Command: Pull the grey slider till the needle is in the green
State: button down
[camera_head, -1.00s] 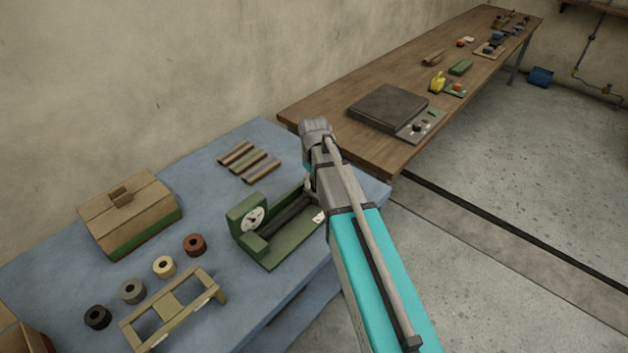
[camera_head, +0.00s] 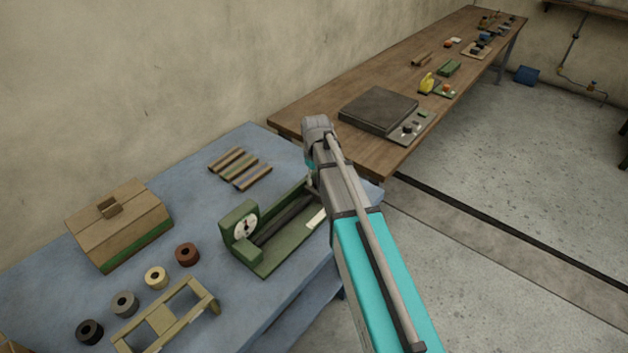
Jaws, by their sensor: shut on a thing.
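The green gauge device (camera_head: 262,262) lies on the blue table, with a round white dial (camera_head: 244,229) at its left end. The dial is small; I cannot read the needle against the green. A dark rail or rod (camera_head: 284,220) runs from the dial end along the green bed toward my arm. My gripper (camera_head: 311,183) is at the far right end of the device, mostly hidden behind my own wrist and forearm. A little of it shows beside the arm, low over the bed, shut on the grey slider. The slider itself is mostly hidden.
The blue table (camera_head: 205,235) also holds a wooden box (camera_head: 120,225), several tape-like rolls, a yellowish frame (camera_head: 168,318) and several short rods (camera_head: 240,168). A wooden bench (camera_head: 365,160) with a flat dark machine (camera_head: 378,108) stands behind on the right. Floor is clear at right.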

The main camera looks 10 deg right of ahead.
jog(key=shift+d, duration=0.1)
jog(key=shift+c, duration=1.4)
grip_release()
